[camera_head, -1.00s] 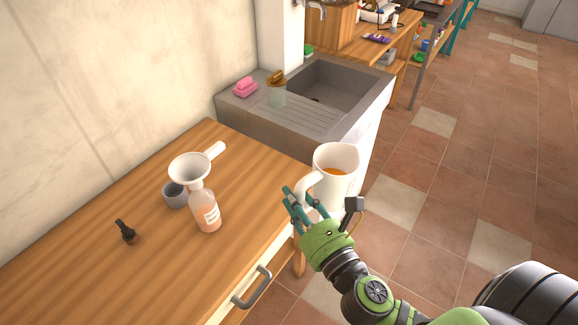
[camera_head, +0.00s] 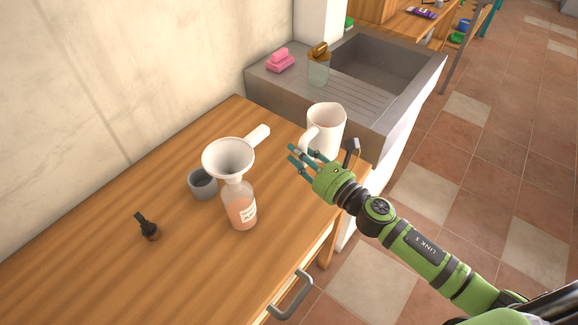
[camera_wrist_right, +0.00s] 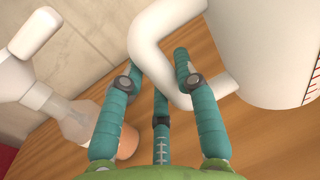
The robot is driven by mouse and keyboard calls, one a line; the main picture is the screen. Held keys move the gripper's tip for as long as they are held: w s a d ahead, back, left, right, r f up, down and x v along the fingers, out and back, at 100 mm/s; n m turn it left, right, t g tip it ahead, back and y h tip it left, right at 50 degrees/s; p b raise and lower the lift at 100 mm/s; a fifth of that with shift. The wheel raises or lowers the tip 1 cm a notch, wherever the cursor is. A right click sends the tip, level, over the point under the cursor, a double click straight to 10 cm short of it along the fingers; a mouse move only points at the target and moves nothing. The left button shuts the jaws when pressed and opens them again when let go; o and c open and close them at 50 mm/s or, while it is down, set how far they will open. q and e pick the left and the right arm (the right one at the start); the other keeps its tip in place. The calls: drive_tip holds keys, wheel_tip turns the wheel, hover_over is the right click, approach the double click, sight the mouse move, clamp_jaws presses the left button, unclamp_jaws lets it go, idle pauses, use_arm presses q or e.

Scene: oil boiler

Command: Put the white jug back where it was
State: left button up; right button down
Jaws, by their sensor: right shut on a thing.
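The white jug (camera_head: 327,128) is upright near the right end of the wooden table, beside the sink, in the head view. My right gripper (camera_head: 303,158) is shut on its handle from the front. In the right wrist view, the teal fingers (camera_wrist_right: 160,85) close around the white handle (camera_wrist_right: 150,50), and the jug's body (camera_wrist_right: 270,50) with red marks fills the upper right. I cannot tell whether the jug's base touches the table. My left gripper is not in view.
On the wooden table (camera_head: 110,265) stand a bottle of orange liquid (camera_head: 240,207) with a white funnel (camera_head: 228,157), a grey cup (camera_head: 203,184) and a small dark bottle (camera_head: 147,228). The grey sink (camera_head: 350,100) holds a glass jar (camera_head: 319,70) and pink sponges (camera_head: 280,61).

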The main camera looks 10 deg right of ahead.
drive_tip(key=a+f, duration=0.1)
drive_tip(key=f+b, duration=0.1)
drive_tip(key=f, duration=0.1)
drive_tip(key=w+a+f, duration=0.1)
drive_tip(key=f, duration=0.1)
drive_tip(key=shift+w+a+f+b, duration=0.1)
drive_tip(key=shift+a+b, duration=0.2)
drive_tip(key=shift+f, duration=0.25)
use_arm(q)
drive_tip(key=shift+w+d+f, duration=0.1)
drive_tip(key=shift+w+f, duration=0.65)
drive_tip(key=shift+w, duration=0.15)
use_arm(e)
drive_tip(key=shift+f, duration=0.1)
drive_tip(key=c, duration=0.9)
unclamp_jaws()
drive_tip(key=shift+c, duration=0.2)
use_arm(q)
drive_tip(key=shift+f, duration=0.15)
